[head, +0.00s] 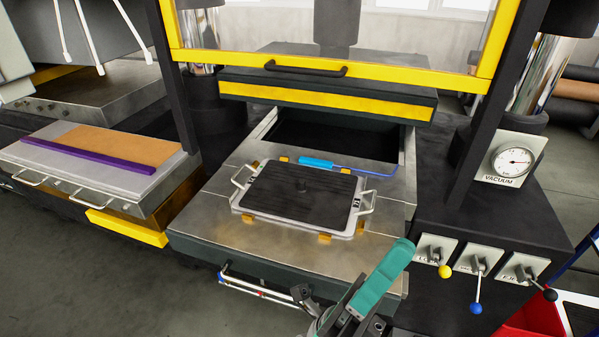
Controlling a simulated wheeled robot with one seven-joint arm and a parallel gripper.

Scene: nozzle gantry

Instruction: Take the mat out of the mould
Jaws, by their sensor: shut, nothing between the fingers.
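The mould (240,205) is a pale metal frame with a loop handle at each end. It lies on the pulled-out steel platen of the press, between small orange-brown blocks. The mat (300,200) is a dark, finely ribbed rectangle lying flat inside the mould, with a small dark knob-like spot near its middle. My gripper (304,296) is low in the head view, in front of the platen's front edge. It is shut and empty, apart from the mould and mat. Part of it is cut off by the bottom edge.
A blue-handled hooked tool (318,163) lies just behind the mould. The yellow-framed guard (330,62) is above the press opening. Left is a bench (60,172) with a tan sheet and purple bar. Right are levers (478,264) and a vacuum gauge (513,162).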

